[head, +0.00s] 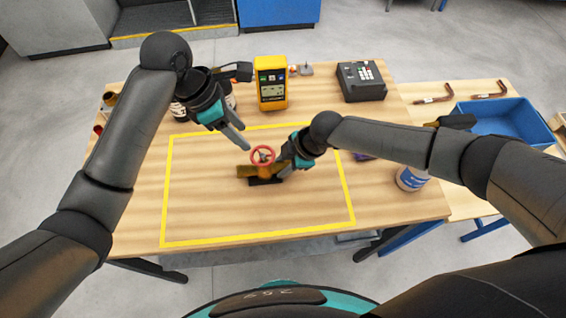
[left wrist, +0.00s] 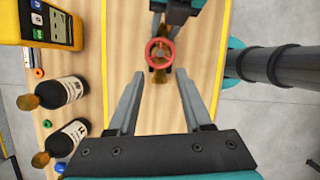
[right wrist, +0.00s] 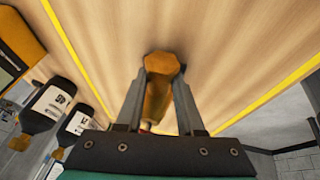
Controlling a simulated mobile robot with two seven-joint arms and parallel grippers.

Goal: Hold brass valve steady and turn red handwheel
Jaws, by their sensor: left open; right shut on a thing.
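The brass valve (head: 248,171) lies on the table inside the yellow outline, with its red handwheel (head: 263,155) on top. My right gripper (head: 284,172) is shut on the right end of the valve; in the right wrist view the brass body (right wrist: 158,98) sits between the fingers. My left gripper (head: 240,139) is open and empty, above and to the left of the handwheel. In the left wrist view the red handwheel (left wrist: 160,52) shows beyond the open fingertips, apart from them. The valve's underside and the dark piece under it are partly hidden.
A yellow meter (head: 271,84) stands behind the outline, with dark bottles (left wrist: 62,92) beside it. A dark keypad device (head: 361,82) is at the back right. The outline's left half is clear.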

